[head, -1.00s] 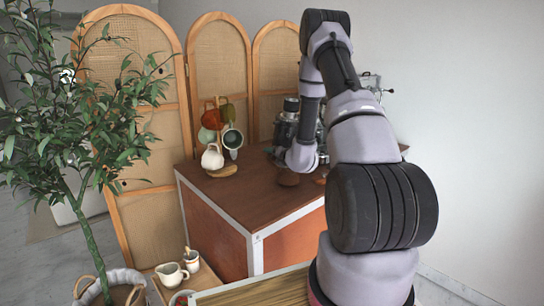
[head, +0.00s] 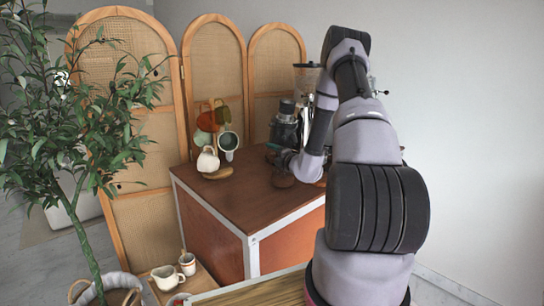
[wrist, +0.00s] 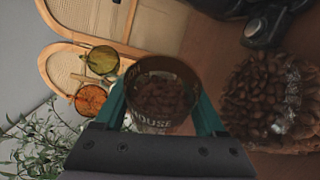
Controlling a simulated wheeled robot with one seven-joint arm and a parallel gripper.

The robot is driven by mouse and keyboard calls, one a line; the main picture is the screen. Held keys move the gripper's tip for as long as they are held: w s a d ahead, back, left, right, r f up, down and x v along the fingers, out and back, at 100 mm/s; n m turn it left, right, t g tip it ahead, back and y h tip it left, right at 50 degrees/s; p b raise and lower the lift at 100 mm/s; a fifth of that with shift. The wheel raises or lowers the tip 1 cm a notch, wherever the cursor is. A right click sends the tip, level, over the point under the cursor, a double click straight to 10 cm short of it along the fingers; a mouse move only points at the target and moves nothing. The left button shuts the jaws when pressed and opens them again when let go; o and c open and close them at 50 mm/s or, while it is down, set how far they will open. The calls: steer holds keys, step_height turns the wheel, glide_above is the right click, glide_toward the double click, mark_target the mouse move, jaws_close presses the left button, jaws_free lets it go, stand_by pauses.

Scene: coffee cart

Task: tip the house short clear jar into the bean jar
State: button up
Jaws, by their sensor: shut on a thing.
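The house short clear jar (wrist: 152,124) is between the teal fingers of my gripper (wrist: 162,104) in the wrist view. It has HOUSE lettering and brown beans inside. My gripper is shut on it. A wide round mass of dark beans, which looks like the bean jar (wrist: 268,105), lies right of the held jar, with a gap between them and pale glints on its surface. In the head view my gripper is small and mostly hidden by my arm above the cart top. Neither jar can be made out clearly there.
The brown cart top (head: 235,200) has clear room at its front left. A mug tree with cups (head: 228,142) and a white jug (head: 208,160) stand at its back left. A dark coffee machine (head: 285,125) stands behind my wrist. Folding screens (head: 215,75) rise behind; a leafy plant (head: 75,130) stands left.

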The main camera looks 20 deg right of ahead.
steer(key=shift+d+r+m+t, duration=0.35)
steer(key=shift+r+m+t, duration=0.2)
steer(key=shift+m, duration=0.65)
steer(key=shift+d+r+m+t, duration=0.35)
steer(key=shift+r+m+t, duration=0.2)
steer(key=shift+m, duration=0.65)
